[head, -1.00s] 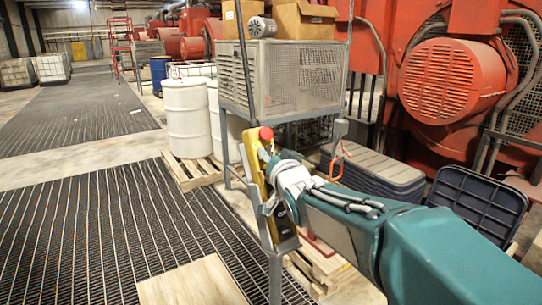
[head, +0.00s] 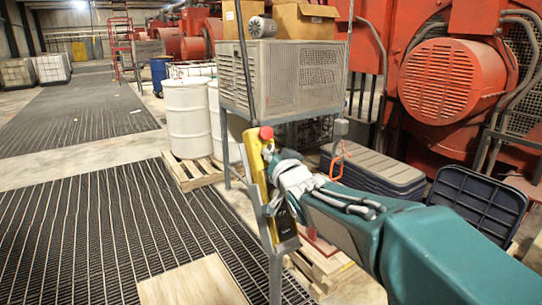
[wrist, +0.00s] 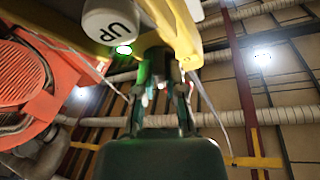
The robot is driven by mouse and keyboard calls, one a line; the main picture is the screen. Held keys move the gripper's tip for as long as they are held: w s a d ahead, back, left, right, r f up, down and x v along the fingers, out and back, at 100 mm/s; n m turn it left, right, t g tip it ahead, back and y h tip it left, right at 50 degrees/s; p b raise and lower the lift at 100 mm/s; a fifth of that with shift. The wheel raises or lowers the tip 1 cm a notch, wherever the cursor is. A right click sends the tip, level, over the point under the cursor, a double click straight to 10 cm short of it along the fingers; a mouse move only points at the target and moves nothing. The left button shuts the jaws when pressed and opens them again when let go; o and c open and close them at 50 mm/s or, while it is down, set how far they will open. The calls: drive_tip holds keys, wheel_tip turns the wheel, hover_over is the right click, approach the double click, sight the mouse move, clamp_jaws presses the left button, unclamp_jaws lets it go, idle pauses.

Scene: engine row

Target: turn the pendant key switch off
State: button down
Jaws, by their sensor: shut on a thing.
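The yellow control pendant (head: 255,170) with a red button on top stands upright on a grey metal post. In the wrist view the yellow pendant housing (wrist: 178,28) crosses the top, with a white button marked UP (wrist: 110,22) and a lit green lamp (wrist: 124,50). My gripper (wrist: 160,75) is at the pendant's face, with its fingers closed around a small dark part there, which I take to be the key switch. The key's shape and angle are hidden by the fingers and shadow. In the head view my gripper (head: 273,155) is mostly hidden against the pendant.
A grey mesh cabinet (head: 285,80) with cardboard boxes on top stands behind the pendant. White drums (head: 187,118) on a pallet are to its left. Dark stacked bins (head: 375,170) and a red engine (head: 450,80) are on the right.

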drive_tip(key=n+y, duration=0.1)
drive_tip(key=n, duration=0.2)
drive_tip(key=n+g+y, duration=0.1)
drive_tip(key=n+y, duration=0.1)
drive_tip(key=n, duration=0.1)
drive_tip(key=shift+w+d+f+n, duration=0.15)
drive_tip(key=shift+n, duration=0.25)
drive_tip(key=n+g+y, duration=0.1)
drive_tip(key=n, duration=0.3)
drive_tip(key=n+g+y, duration=0.2)
drive_tip(key=n, duration=0.2)
drive_tip(key=shift+d+g, duration=0.1)
drive_tip(key=shift+g, duration=0.2)
drive_tip(key=shift+n, duration=0.3)
drive_tip(key=c, duration=0.7)
unclamp_jaws()
drive_tip(key=shift+y, duration=0.3)
drive_tip(key=v, duration=1.1)
drive_tip(key=shift+d, duration=0.25)
